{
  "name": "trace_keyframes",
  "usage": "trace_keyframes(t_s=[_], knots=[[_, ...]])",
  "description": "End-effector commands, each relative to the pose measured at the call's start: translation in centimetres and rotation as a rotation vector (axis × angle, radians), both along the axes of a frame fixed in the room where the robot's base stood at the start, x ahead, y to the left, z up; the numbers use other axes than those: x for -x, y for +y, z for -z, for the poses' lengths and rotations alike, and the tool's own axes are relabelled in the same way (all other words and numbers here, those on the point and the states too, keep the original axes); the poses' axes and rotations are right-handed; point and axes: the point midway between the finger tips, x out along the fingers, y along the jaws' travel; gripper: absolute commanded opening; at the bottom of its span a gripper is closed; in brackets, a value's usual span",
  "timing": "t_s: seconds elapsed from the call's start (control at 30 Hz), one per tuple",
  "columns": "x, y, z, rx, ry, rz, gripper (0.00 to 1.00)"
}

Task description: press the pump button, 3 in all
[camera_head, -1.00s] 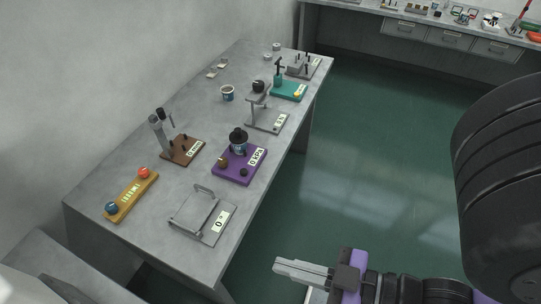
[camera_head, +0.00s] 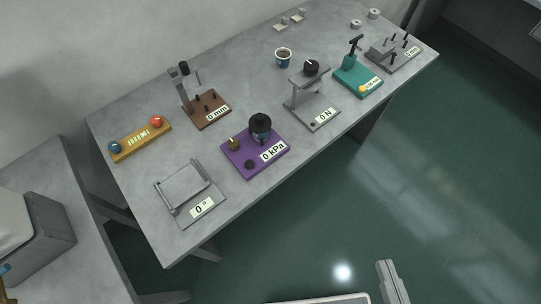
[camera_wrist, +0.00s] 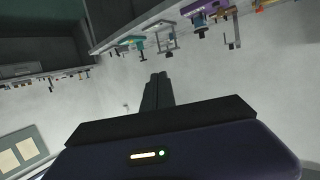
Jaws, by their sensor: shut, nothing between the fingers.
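The purple device (camera_head: 238,160) with the "0 kPa" label stands on the bench in the head view. It bears a dark round chamber (camera_head: 260,126), a brass knob (camera_head: 233,144) and a small black button (camera_head: 249,164) near its front corner. The purple device also shows at the upper right of the wrist view (camera_wrist: 207,9). My gripper (camera_head: 386,265) is at the bottom right of the head view, out over the floor and well apart from the bench. Its fingers (camera_wrist: 157,76) are together and empty in the wrist view.
A grey hinged plate (camera_head: 183,187) with a "0°" label, a yellow board (camera_head: 139,142), a brown stand (camera_head: 211,112), a grey press (camera_head: 315,112) and a teal device (camera_head: 350,80) share the bench. Green floor is open at right.

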Motion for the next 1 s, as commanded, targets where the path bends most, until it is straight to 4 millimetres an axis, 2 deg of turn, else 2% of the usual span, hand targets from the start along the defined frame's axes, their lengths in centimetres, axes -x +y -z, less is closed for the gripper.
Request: trace_keyframes(t_s=[0.27,0.37,0.47,0.67,0.8,0.9,1.0], knots=[[-0.1,0.0,0.1,-0.002,0.002,0.001,0.00],[-0.9,0.1,1.1,-0.016,0.019,0.003,0.00],[-2.4,0.3,3.3,-0.044,0.059,0.005,0.00],[-7.7,2.2,9.3,-0.139,0.197,-0.023,0.00],[-12.0,4.6,12.4,-0.208,0.298,-0.076,0.00],[-15.2,6.7,13.9,-0.250,0.370,-0.132,0.00],[-18.3,9.1,14.5,-0.287,0.439,-0.200,0.00]])
